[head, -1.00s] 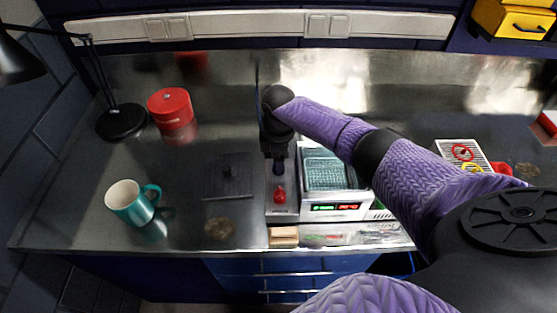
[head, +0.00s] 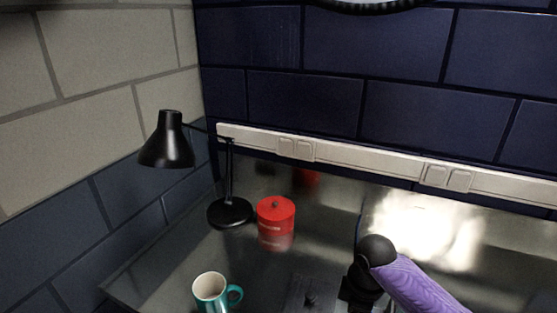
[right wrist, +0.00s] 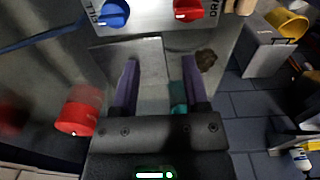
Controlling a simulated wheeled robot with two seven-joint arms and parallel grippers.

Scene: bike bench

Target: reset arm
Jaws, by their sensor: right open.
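My right arm (head: 420,285) comes in from the lower right of the head view, purple with a black wrist joint. Its gripper is mostly cut off by the bottom edge there. In the right wrist view my right gripper (right wrist: 161,75) is open, its two purple fingers apart with nothing held between them. A grey plate (right wrist: 150,60) shows beyond the fingers, and a bit of teal shows beside the right finger. My left gripper is not in view.
In the head view a teal mug (head: 212,290), a red canister (head: 276,225) and a black lamp (head: 168,145) stand left of my arm. A dark plate (head: 298,296) lies near the wrist. A panel with a blue knob (right wrist: 113,13) and red knob (right wrist: 188,9) shows in the wrist view.

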